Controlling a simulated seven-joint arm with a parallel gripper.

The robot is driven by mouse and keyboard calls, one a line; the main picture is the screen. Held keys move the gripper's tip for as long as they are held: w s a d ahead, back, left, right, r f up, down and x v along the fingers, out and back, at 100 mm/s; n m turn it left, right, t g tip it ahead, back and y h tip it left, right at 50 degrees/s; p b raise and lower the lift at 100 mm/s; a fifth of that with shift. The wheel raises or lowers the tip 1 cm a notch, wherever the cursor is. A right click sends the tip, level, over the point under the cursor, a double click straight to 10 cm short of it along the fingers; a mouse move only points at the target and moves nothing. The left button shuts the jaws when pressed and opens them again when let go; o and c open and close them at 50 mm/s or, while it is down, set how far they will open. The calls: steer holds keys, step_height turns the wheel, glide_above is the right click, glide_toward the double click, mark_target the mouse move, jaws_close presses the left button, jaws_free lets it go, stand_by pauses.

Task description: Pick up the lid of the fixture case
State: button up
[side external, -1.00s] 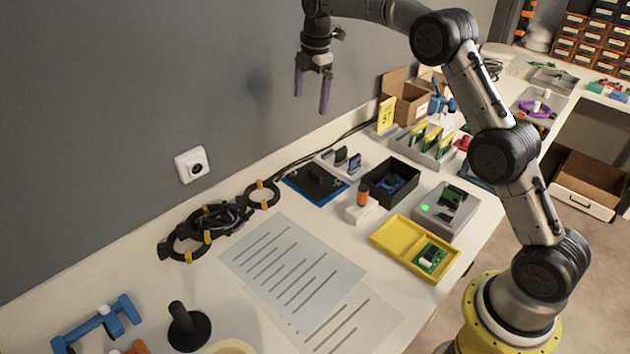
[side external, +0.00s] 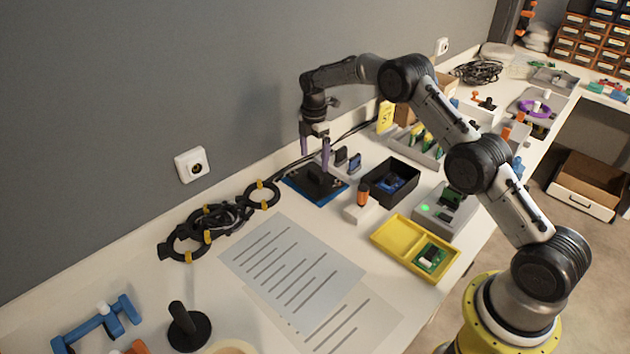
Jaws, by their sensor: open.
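The lid (side external: 321,188) is a flat black plate with a raised black grip on top. It lies on a blue mat (side external: 327,200) near the wall. The fixture case (side external: 377,197) looks to be the open black box to its right, with a blue part (side external: 393,182) inside. My gripper (side external: 315,160) points down over the lid, with its two purple fingers apart and nothing between them that I can make out. The fingertips are close to the lid's grip; I cannot tell whether they are above it or beside it.
A white block with an orange-topped piece (side external: 362,197) stands in front, between lid and case. A yellow tray (side external: 398,236) and a grey fixture (side external: 440,215) lie at the right. Paper sheets (side external: 290,265) cover the front.

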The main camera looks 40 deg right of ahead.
mark_target(315, 172)
step_height(315, 172, down, 5)
steer(key=shift+s+f, duration=0.1)
steer(key=shift+s, duration=0.05)
steer(key=c, duration=1.5)
steer(key=shift+r, duration=0.2)
steer(key=shift+r, duration=0.6)
steer(key=s+r, duration=0.4)
steer(key=s+a+r, duration=0.1)
steer(key=s+r, duration=0.2)
steer(key=s, duration=0.2)
steer(key=s+a+r, duration=0.1)
steer(key=s+r, duration=0.3)
steer(key=shift+s+a+r, duration=0.2)
steer(key=shift+s+r, duration=0.1)
steer(key=shift+s, duration=0.1)
